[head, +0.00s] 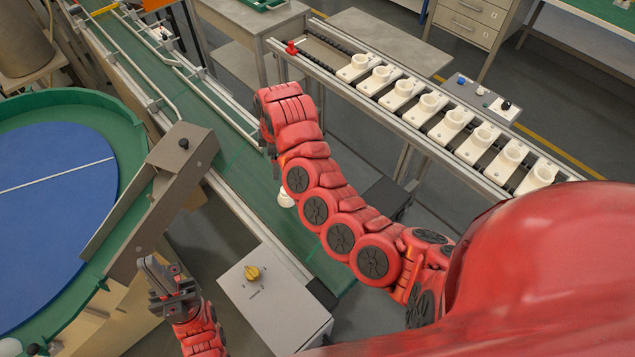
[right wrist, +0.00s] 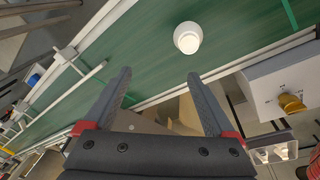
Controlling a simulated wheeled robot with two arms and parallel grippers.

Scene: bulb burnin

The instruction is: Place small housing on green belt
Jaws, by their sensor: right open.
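The small housing (head: 286,198) is a small white rounded piece on the green belt (head: 235,165), near its right edge in the head view, partly beside my right arm. In the right wrist view the small housing (right wrist: 187,38) stands on the green belt (right wrist: 135,45), beyond and apart from the fingertips. My right gripper (right wrist: 160,73) is open, with nothing between its fingers; my arm hides it in the head view. My left gripper (head: 163,278) is at the lower left, off the belt and beside the grey control box; its finger gap is unclear.
A grey control box with a yellow knob (head: 252,272) stands beside the belt. A blue turntable (head: 50,215) with a green rim is at left, a metal guide (head: 150,205) between. A rack holds several white sockets (head: 450,125) at upper right.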

